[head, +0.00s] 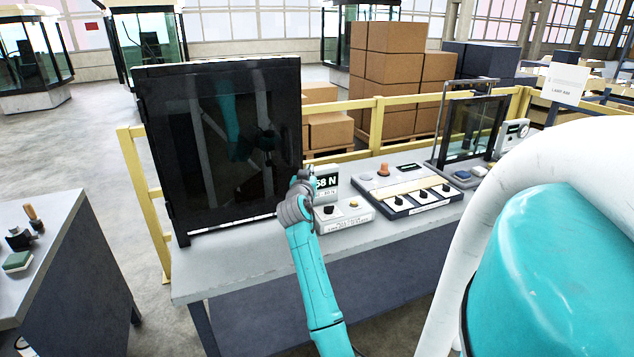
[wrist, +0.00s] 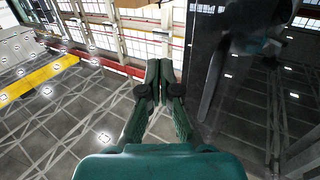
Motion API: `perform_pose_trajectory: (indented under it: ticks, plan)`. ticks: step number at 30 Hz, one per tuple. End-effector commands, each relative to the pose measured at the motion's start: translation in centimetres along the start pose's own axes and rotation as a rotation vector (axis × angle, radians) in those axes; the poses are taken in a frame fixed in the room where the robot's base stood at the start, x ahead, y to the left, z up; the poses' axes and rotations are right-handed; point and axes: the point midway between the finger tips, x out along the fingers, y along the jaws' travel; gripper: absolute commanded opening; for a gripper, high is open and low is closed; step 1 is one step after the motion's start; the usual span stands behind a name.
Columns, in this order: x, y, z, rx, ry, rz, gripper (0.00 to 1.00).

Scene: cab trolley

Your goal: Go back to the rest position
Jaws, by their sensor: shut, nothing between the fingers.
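My gripper (wrist: 159,68) is shut and empty in the wrist view, its two dark green fingers together at the tips. In the head view my teal arm reaches up over the bench, and its grey wrist is in front of the right edge of the big dark-glass panel (head: 215,140). The gripper itself is mostly hidden behind the wrist there. The panel also shows in the wrist view (wrist: 235,75), close on the right of the fingers, with reflections in it. I cannot tell the gap between them.
The grey bench (head: 235,268) holds a force display (head: 326,183), a control box with knobs (head: 410,192) and a small framed glass stand (head: 470,125). A yellow rail (head: 415,100) and stacked cartons (head: 395,65) stand behind. A side table (head: 28,262) is at the left, with open floor between.

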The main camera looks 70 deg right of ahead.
Motion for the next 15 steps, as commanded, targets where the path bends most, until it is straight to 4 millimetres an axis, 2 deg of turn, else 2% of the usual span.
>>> perform_pose_trajectory:
  ticks: [6,15]
  plan:
    - [-3.3,1.9,0.1,0.0,0.0,0.001,0.0]
    - [-5.2,3.1,0.1,-0.001,-0.002,0.001,0.0]
